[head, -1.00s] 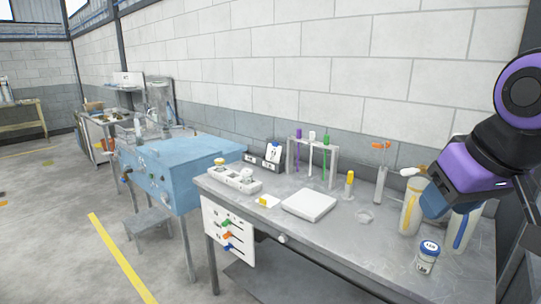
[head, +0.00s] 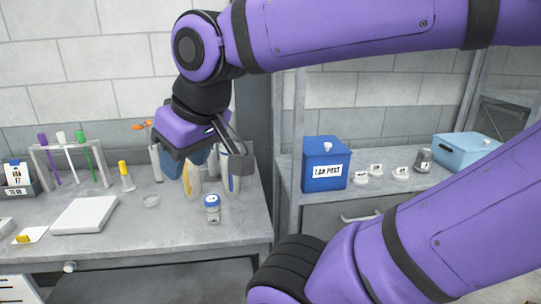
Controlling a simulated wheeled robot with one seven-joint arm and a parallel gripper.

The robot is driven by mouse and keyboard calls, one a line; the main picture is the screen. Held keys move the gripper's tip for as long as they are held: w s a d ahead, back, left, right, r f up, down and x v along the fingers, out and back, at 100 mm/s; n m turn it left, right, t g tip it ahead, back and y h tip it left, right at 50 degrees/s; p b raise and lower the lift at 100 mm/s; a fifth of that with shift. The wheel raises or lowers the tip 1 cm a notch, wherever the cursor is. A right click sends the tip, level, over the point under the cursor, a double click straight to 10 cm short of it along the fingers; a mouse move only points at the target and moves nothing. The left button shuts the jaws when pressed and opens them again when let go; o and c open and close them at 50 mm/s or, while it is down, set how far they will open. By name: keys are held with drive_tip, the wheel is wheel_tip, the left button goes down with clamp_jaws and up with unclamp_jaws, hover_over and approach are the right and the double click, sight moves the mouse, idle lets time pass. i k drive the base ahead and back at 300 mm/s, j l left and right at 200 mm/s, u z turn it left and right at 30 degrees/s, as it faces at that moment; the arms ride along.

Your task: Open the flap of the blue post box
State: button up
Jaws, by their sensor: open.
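The blue post box (head: 325,165) stands on a grey bench right of the middle. It is a blue box with a white label reading "LAB POST" on its front and a small white knob (head: 327,146) near its top. Whether its flap is open cannot be made out clearly. My gripper (head: 203,150) hangs over the left bench, in front of the tall bottles, well to the left of the post box. Its jaws are apart and nothing shows between them.
On the right bench (head: 286,185), several small white labelled pots, a dark jar (head: 424,160) and a light blue box (head: 462,151) stand beside the post box. A grey upright post (head: 297,130) rises left of it. The left bench holds bottles, a blue-capped jar (head: 212,208) and a tube rack (head: 70,160).

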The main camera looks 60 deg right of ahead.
sight(329, 144)
drive_tip(key=z, duration=2.6)
